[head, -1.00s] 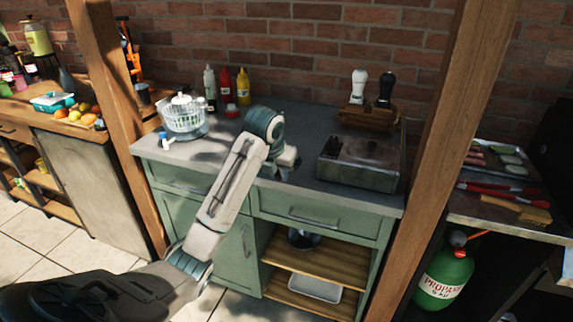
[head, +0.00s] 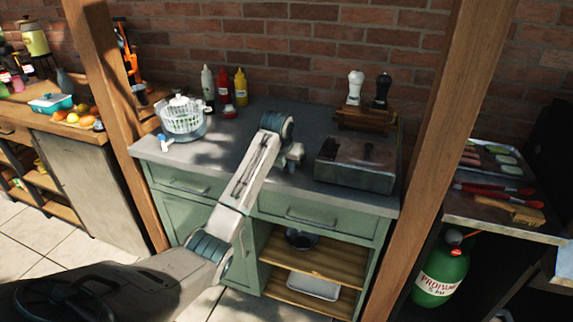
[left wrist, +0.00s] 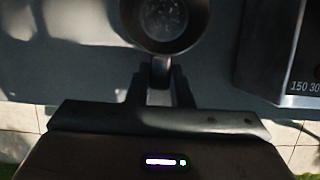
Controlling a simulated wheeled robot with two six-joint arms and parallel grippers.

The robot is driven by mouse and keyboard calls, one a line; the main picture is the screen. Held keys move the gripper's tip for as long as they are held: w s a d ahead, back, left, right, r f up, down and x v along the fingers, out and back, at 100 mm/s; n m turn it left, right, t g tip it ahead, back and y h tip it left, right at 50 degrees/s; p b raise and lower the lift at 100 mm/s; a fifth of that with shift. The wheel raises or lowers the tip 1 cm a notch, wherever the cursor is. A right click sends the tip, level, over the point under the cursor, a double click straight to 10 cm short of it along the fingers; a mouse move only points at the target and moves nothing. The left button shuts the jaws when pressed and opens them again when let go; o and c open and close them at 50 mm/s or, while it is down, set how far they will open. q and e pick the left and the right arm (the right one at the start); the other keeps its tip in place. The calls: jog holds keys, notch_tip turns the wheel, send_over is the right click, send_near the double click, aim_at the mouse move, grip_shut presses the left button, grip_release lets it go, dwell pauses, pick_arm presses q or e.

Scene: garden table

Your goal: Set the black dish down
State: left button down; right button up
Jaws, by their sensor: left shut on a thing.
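The black dish (left wrist: 182,42) is round and dark, with a short handle, and shows at the top of the left wrist view, cut off by the frame edge. My left gripper (left wrist: 161,75) is shut on its handle. The dish is over the grey counter; I cannot tell whether it touches it. In the head view my left gripper (head: 291,158) is above the front part of the counter, and my own arm hides the dish. My right gripper is not in view.
A metal box (head: 355,165) stands on the counter to the right of my gripper. A salad spinner (head: 183,118) and several sauce bottles (head: 240,86) stand to the left and back. A dark bowl (head: 301,240) sits on the shelf below. A wooden post (head: 425,150) rises at right.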

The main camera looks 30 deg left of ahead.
pick_arm(q)
jog(key=c, duration=1.3)
grip_release()
jog(key=shift+f, duration=0.1)
jog(key=shift+r, duration=0.45)
jog(key=v, duration=1.1)
jog(key=shift+s+r, duration=0.2)
jog(key=shift+s, duration=0.1)
jog(key=shift+d, duration=0.1)
